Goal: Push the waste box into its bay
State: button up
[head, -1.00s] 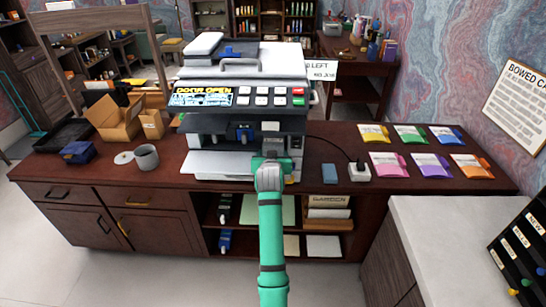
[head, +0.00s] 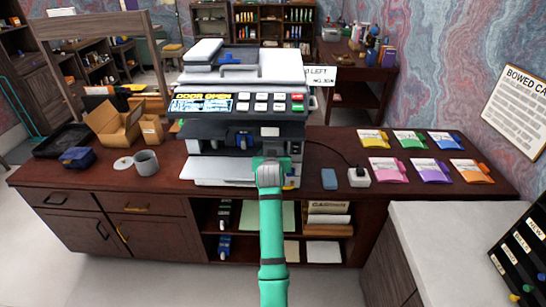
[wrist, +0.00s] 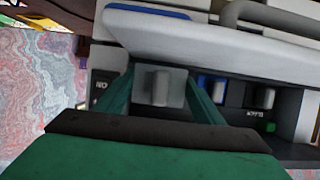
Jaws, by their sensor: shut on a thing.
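The printer (head: 215,145) stands on the desk with its front open, and its display reads DOOR OPEN. My gripper (head: 270,163) is at the lower right of the open front. In the wrist view the green fingers of my gripper (wrist: 160,80) are shut on a grey block-shaped grip, which I take for part of the waste box (wrist: 160,88). The rest of the box is hidden, so I cannot tell how far it sits in its bay. A blue-handled part (head: 243,140) is in the printer opening to the left.
The white lowered front panel (wrist: 190,35) lies close by my fingers. A grey mug (head: 146,162) and open carton (head: 118,128) stand left. A blue block (head: 329,179), a white socket box (head: 358,177) with a cable, and several coloured packets (head: 430,170) lie right.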

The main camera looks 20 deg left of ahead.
jog(key=shift+w+a, duration=0.15)
jog(key=shift+w, duration=0.45)
jog(key=shift+w+a, duration=0.15)
jog(key=shift+w, duration=0.4)
jog(key=o, duration=1.3)
jog(key=shift+o, duration=0.2)
jog(key=shift+w, duration=0.1)
jog(key=shift+d, duration=0.15)
jog(key=shift+w+d, duration=0.1)
jog(key=shift+d, duration=0.15)
jog(key=v, duration=0.7)
jog(key=a+v, duration=0.1)
jog(key=v, duration=0.3)
